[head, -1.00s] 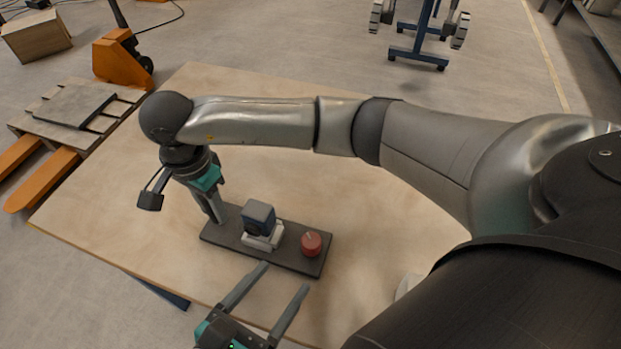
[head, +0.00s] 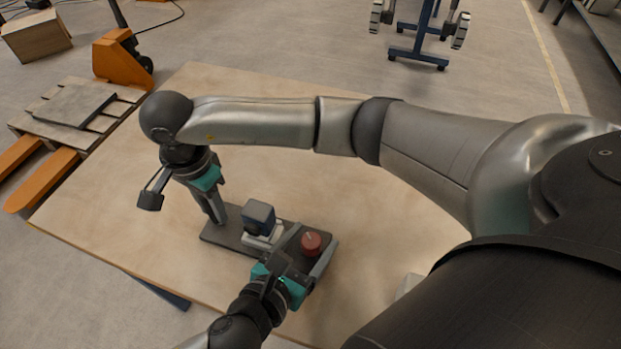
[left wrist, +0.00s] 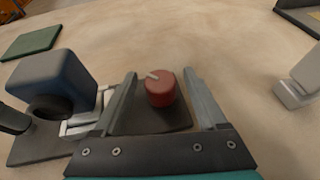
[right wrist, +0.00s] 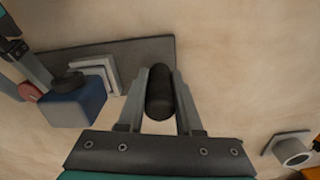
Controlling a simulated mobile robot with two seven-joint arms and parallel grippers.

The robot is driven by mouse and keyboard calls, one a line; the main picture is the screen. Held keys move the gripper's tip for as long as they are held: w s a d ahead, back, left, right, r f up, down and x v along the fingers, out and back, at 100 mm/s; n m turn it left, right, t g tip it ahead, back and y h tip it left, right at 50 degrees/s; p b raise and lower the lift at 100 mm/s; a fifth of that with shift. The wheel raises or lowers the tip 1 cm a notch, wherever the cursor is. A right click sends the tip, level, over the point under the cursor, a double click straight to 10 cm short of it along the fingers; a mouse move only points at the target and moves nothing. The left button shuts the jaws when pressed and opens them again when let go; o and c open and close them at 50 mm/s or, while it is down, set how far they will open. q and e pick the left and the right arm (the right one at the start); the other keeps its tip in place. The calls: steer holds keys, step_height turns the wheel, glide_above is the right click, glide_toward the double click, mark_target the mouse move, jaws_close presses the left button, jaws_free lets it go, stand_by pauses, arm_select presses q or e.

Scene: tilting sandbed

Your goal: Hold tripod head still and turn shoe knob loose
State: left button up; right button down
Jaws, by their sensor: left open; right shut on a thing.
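A dark base plate (head: 222,236) lies on the table. It bears a blue block (head: 258,215) with a dark round front, a white bracket (head: 262,238) beside it, and a red knob (head: 311,243) with a pale pointer line. My left gripper (left wrist: 160,74) is open, its fingers on either side of the red knob (left wrist: 160,90); gaps show between knob and fingers. My right gripper (right wrist: 160,72) is shut on a black rounded handle (right wrist: 160,96) at the plate's other end. In the head view the handle is hidden behind the right fingers (head: 218,218).
The wooden table (head: 130,190) is mostly bare. A green flat piece (left wrist: 30,42) and a pale fitting (left wrist: 298,82) show in the left wrist view. A white ring-shaped part (right wrist: 291,151) shows in the right wrist view. My right arm spans above the table.

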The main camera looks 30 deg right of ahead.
arm_select(q)
jaws_close()
stand_by(0.6)
